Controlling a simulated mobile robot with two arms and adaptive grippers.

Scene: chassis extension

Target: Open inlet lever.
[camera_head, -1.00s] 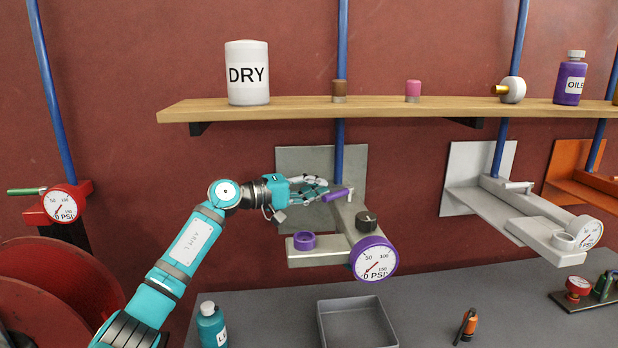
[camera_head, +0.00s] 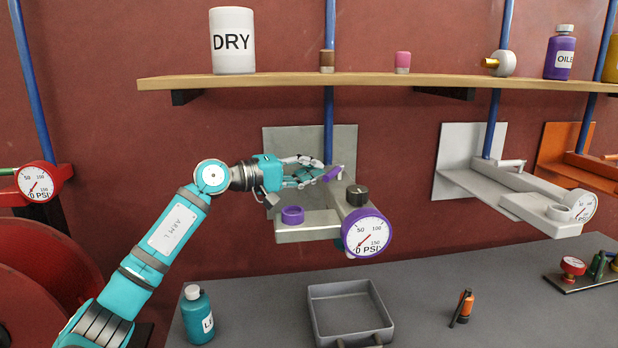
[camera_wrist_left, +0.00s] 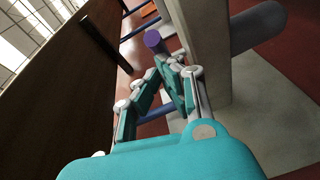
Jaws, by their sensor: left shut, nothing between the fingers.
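The inlet lever is a short purple handle (camera_head: 333,174) on the upper part of the grey chassis with the purple gauge (camera_head: 367,233). It slants up to the right. My left gripper (camera_head: 319,173) comes from the left, its fingers shut and empty, with the tips right at the lever's left end. Whether they touch it I cannot tell. In the left wrist view the shut fingertips (camera_wrist_left: 172,64) are just below the lever's purple end (camera_wrist_left: 153,40), beside a grey plate. My right gripper is not in view.
A wooden shelf (camera_head: 290,82) runs above the chassis, holding a DRY jar (camera_head: 232,40) and small caps. A black knob (camera_head: 357,195) and a purple ring (camera_head: 292,215) sit near the lever. Below, the grey table holds a tray (camera_head: 350,312) and a teal bottle (camera_head: 197,315).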

